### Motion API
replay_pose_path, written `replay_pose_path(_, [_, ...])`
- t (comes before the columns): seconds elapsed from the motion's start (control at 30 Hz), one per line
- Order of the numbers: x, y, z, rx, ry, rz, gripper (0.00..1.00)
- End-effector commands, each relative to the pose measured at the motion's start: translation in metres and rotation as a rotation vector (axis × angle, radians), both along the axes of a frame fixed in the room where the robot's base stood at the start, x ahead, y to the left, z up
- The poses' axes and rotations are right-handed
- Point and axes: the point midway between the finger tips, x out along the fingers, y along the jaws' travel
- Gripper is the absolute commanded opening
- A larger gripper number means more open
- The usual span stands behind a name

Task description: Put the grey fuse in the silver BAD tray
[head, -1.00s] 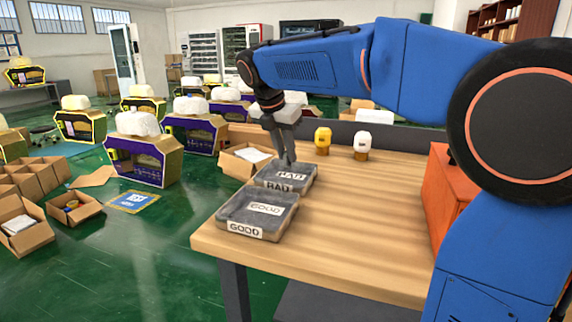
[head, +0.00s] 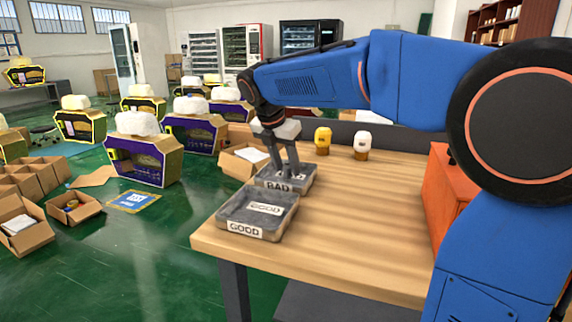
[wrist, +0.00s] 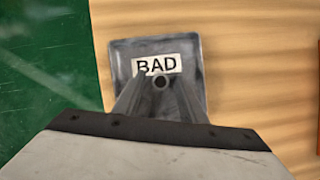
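The silver BAD tray (head: 303,183) sits on the wooden table behind the GOOD tray; its BAD label faces forward. In the wrist view the BAD tray (wrist: 122,62) lies below my gripper, with a BAD card in it. My gripper (head: 285,174) points down over the BAD tray. In the wrist view my gripper's (wrist: 161,80) fingers converge on a small round grey end with a dark centre, which appears to be the grey fuse (wrist: 160,82) seen end-on. The fuse's height above the tray floor is hard to tell.
The GOOD tray (head: 232,214) stands in front, near the table's left corner. A yellow-topped item (head: 322,139) and a white-topped item (head: 362,143) stand at the back of the table. An orange box (head: 447,195) is at the right. The table's middle is clear.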

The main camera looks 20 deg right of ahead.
Motion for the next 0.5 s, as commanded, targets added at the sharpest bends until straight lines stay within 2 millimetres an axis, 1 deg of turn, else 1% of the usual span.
replay_pose_path(0.17, [0.0,0.001,0.006,0.0,-0.002,0.001,0.38])
replay_pose_path(0.27, [-0.003,0.005,0.017,0.001,-0.003,0.001,0.38])
replay_pose_path(0.5, [-0.014,0.019,0.059,0.001,-0.003,0.002,0.38])
